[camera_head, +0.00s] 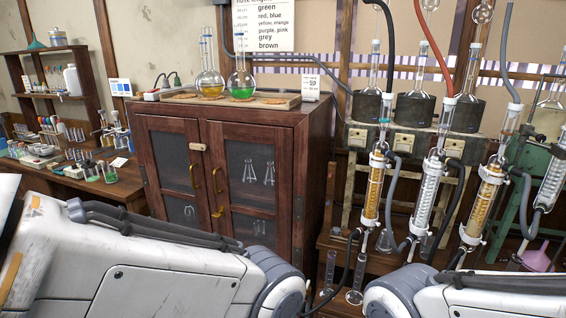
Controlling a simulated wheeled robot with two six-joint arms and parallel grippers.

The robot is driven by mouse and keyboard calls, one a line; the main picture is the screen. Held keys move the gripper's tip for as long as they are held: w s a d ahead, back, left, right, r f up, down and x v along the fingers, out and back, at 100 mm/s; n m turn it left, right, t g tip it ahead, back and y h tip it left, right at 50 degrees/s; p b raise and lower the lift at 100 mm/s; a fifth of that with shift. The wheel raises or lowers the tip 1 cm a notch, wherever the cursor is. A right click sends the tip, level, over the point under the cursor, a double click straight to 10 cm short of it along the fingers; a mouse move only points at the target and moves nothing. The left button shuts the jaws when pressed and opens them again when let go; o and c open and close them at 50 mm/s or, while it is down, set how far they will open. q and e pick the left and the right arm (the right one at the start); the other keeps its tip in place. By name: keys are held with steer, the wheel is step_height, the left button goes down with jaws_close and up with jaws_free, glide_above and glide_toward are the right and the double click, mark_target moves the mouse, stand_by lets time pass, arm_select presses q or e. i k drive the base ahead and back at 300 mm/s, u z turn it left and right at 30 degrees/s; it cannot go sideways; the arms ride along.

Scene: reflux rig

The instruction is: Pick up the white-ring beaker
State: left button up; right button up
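I cannot make out a white-ring beaker for certain. Small glass vessels (91,173) with dark contents stand at the front of the left bench, too small to tell whether any has a white ring. Clear glassware (249,172) shows behind the cabinet's glass doors. My two white arms cross the bottom of the head view, but neither gripper is in view.
Reflux columns with hoses (424,195) fill the right. Tall cylinders (355,280) stand low between my arms. The left bench (128,184) is crowded.

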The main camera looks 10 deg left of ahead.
mark_target(108, 169)
steer(key=i, duration=0.85)
steer(key=u, duration=2.75)
steer(key=i, duration=2.4)
steer(key=z, duration=2.35)
steer(key=i, duration=0.5)
steer(key=z, duration=0.05)
